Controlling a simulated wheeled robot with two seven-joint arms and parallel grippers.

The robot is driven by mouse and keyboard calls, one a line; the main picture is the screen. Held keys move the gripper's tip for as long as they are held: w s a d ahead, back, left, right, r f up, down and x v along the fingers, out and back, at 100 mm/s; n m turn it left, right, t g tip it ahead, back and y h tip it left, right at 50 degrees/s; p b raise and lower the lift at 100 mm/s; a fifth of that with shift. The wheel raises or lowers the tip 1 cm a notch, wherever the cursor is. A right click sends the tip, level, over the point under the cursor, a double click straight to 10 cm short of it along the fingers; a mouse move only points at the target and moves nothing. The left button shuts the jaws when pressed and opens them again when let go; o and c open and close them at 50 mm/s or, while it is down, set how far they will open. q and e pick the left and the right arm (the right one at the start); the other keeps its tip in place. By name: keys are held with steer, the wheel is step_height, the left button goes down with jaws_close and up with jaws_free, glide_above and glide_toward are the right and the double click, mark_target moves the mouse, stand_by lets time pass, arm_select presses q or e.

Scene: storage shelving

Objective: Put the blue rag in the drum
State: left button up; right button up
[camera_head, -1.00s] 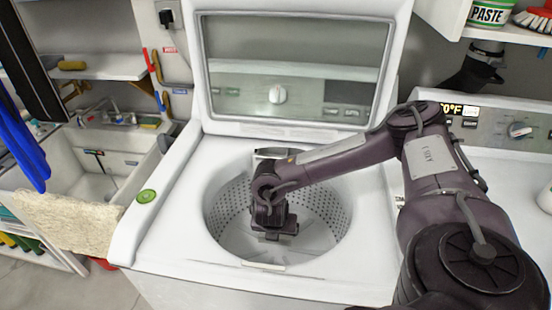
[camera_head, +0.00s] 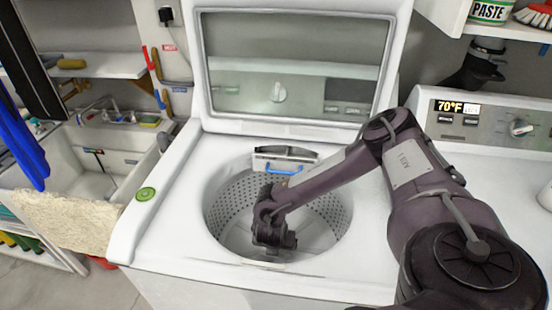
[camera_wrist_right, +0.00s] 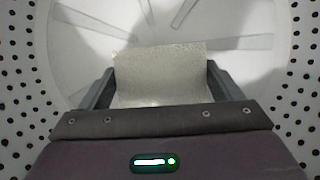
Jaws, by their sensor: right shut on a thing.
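The drum (camera_head: 222,202) is the perforated tub of the open top-load washer, and its holed wall fills the sides of the right wrist view (camera_wrist_right: 298,75). My right gripper (camera_head: 272,240) is down inside it, near the front wall. In the right wrist view, my gripper (camera_wrist_right: 160,85) is shut on a pale beige, rough-textured piece of cloth (camera_wrist_right: 160,70) above the drum floor; it does not look blue there. The cloth cannot be made out in the head view. Long blue material (camera_head: 22,145) hangs at the far left. My left gripper is out of view.
The washer lid (camera_head: 290,60) stands open behind the drum. A dispenser with a blue edge (camera_head: 284,168) sits at the drum's back rim. A sink (camera_head: 100,180) with a beige cloth (camera_head: 68,218) over its front edge is left. A second appliance (camera_head: 480,118) stands right.

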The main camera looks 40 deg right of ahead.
steer(key=shift+f, duration=0.5)
steer(key=o, duration=0.9)
steer(key=shift+r, duration=0.55)
steer(key=p+v, duration=0.1)
steer(key=v, duration=1.1)
steer(key=shift+p, duration=0.4)
steer(key=shift+r, duration=0.1)
